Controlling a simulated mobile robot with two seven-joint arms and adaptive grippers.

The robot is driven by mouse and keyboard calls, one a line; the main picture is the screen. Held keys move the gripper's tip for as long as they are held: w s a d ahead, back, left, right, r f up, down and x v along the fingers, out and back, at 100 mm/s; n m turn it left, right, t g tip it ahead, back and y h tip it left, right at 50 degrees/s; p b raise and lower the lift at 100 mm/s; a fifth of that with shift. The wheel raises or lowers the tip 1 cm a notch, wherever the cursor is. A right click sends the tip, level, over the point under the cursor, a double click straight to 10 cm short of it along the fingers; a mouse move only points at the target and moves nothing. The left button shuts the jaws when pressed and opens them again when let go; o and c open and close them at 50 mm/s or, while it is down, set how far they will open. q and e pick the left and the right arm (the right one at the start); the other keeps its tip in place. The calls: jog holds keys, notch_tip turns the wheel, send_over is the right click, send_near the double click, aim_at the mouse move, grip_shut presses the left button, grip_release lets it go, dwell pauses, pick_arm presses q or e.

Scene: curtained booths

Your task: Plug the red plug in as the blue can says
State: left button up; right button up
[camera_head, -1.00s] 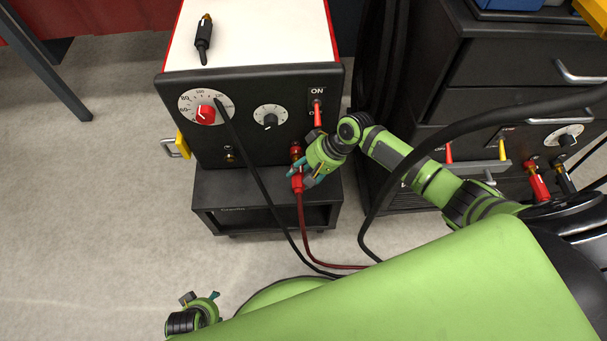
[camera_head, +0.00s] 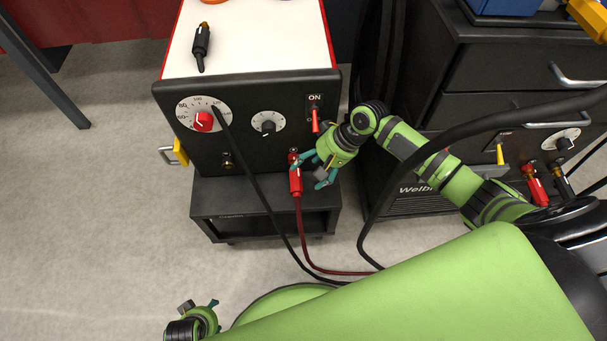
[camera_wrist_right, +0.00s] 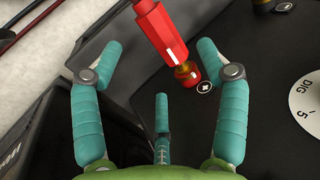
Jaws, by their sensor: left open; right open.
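The red plug (camera_head: 296,180) stands at the lower front of the black-fronted machine, its red cable hanging below. In the right wrist view the red plug (camera_wrist_right: 160,28) meets the red socket ring (camera_wrist_right: 187,75) with a brass collar between; how deep it sits I cannot tell. My right gripper (camera_head: 312,172) is open just right of the plug; in its wrist view the spread fingers (camera_wrist_right: 171,62) hold nothing. My left gripper (camera_head: 200,304) is open and empty at the bottom, far from the machine. I cannot make out a blue can.
The machine's front has a red-knobbed dial (camera_head: 203,121), a smaller dial (camera_head: 268,124), a red switch (camera_head: 315,120) and a brass socket (camera_head: 229,160). A black plug (camera_head: 201,45) lies on the white top (camera_head: 255,40). A dark cabinet (camera_head: 530,60) stands right.

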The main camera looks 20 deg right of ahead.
jog(key=v, duration=0.6)
jog(key=shift+d+r, duration=0.15)
jog(key=shift+r, duration=0.2)
